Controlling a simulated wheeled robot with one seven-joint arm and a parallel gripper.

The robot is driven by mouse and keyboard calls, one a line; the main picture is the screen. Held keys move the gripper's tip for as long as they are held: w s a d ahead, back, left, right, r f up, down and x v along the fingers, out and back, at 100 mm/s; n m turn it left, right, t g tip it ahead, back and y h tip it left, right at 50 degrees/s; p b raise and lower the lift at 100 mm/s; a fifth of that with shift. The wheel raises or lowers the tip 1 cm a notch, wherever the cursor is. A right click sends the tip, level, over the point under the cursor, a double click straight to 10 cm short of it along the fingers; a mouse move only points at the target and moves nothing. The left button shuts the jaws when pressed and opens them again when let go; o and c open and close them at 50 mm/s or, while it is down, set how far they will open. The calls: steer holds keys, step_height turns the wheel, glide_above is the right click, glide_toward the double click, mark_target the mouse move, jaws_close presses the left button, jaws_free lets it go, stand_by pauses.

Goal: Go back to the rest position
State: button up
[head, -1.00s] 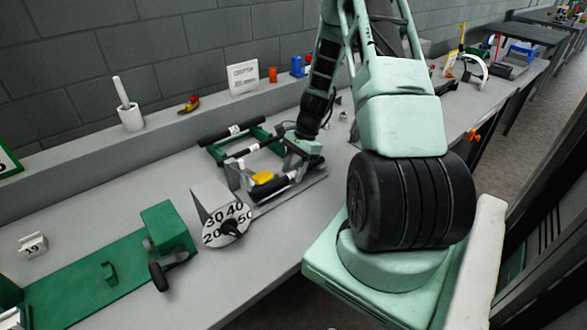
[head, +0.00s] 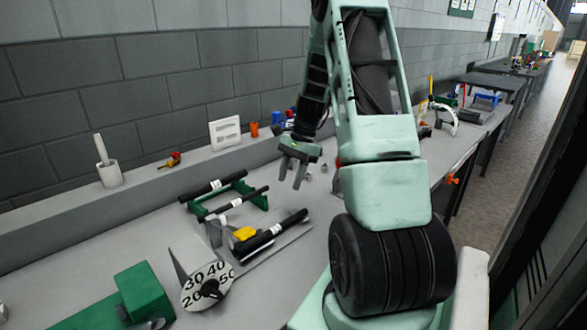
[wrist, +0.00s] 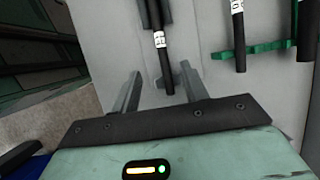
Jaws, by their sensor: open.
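My gripper (head: 293,172) is open and empty in the head view, raised over the workbench behind the crimping tool. The crimping tool (head: 275,232) has a black handle with a white label and a yellow block, and lies on the bench in front of my gripper. A white dial (head: 208,287) with black numbers stands at its left end. Black bars with white labels rest on a green rack (head: 258,199) left of my gripper.
A green fixture (head: 143,290) stands at the front left of the workbench (head: 100,240). A white mortar with a pestle (head: 109,174), a white sign (head: 225,132) and an orange cup (head: 254,129) stand on the back ledge. More tools lie on the bench to the right.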

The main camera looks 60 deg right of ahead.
steer(key=shift+v, duration=1.4)
steer(key=w+a+r+n+g+h, duration=0.15)
steer(key=a+n, duration=0.55)
steer(key=a, duration=0.9)
steer(key=w+a+r+n+g, duration=0.1)
steer(key=a+r+n, duration=0.2)
steer(key=a+n, duration=0.9)
steer(key=s+a+n+t+h, duration=0.1)
steer(key=s+a+n+h, duration=0.1)
steer(key=s+a+n, duration=0.7)
steer(key=s+a, duration=0.8)
steer(key=a, duration=0.2)
steer(key=shift+s+a+n, duration=0.3)
steer(key=shift+s+a, duration=0.1)
steer(key=shift+o, duration=0.2)
steer(key=shift+f, duration=0.1)
